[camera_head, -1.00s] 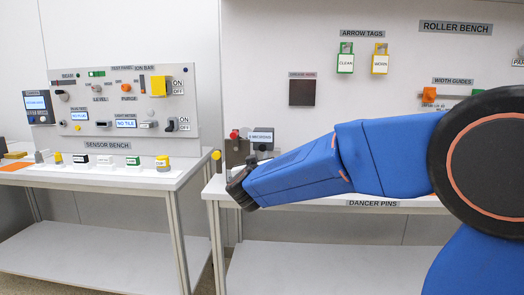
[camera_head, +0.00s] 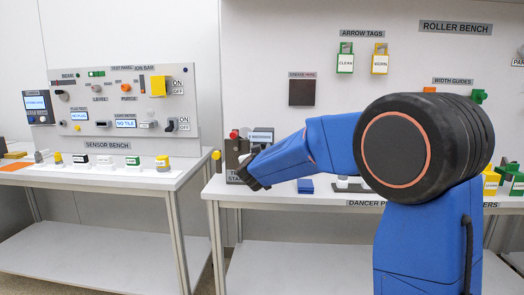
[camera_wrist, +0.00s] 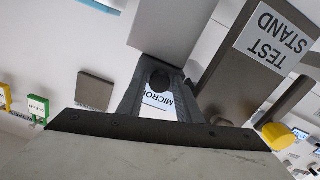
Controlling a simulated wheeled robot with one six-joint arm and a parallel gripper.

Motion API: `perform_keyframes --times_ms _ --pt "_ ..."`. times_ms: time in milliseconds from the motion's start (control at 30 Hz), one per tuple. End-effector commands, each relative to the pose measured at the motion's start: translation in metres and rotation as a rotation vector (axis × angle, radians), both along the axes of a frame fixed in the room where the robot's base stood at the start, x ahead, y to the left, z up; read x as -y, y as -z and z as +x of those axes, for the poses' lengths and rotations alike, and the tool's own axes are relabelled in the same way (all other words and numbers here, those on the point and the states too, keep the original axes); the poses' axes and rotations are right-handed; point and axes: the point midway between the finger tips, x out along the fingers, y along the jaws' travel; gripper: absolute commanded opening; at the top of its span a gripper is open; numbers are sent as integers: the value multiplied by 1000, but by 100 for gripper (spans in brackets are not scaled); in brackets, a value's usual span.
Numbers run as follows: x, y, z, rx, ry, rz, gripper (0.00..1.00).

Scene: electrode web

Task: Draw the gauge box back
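My gripper (camera_head: 254,174) is at the left end of the roller bench, in front of the test stand (camera_head: 232,158). In the wrist view, the two dark fingers of my gripper (camera_wrist: 163,82) flank a small dark rounded knob. Whether they touch it I cannot tell. A white label (camera_wrist: 157,101) with letters like "MICRO" shows between the fingers. Beyond the tips is a plain grey block (camera_wrist: 172,27), likely the gauge box, also partly seen in the head view (camera_head: 261,138) behind my gripper. The stand's plate (camera_wrist: 236,85) carries a "TEST STAND" label.
A yellow-capped post (camera_head: 216,156) stands left of the stand, close to the gripper in the wrist view (camera_wrist: 278,135). A red knob (camera_head: 234,134) sits on the stand. The sensor bench (camera_head: 100,178) is across a gap.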

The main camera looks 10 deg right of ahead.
Motion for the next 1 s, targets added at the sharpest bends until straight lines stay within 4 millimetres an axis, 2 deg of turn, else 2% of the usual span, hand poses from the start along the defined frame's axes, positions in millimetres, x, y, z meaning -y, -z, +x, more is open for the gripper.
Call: perform_keyframes --times_ms 133,267,467,700,800,1000 --pt "0 0 0 0 0 0 30" --pt "0 0 0 0 0 0 0" --pt "6 0 -2 0 2 0 0" --pt "41 0 -14 1 3 1 0" --pt "50 -1 -16 2 3 -1 0" --pt "53 0 -18 1 2 1 0"
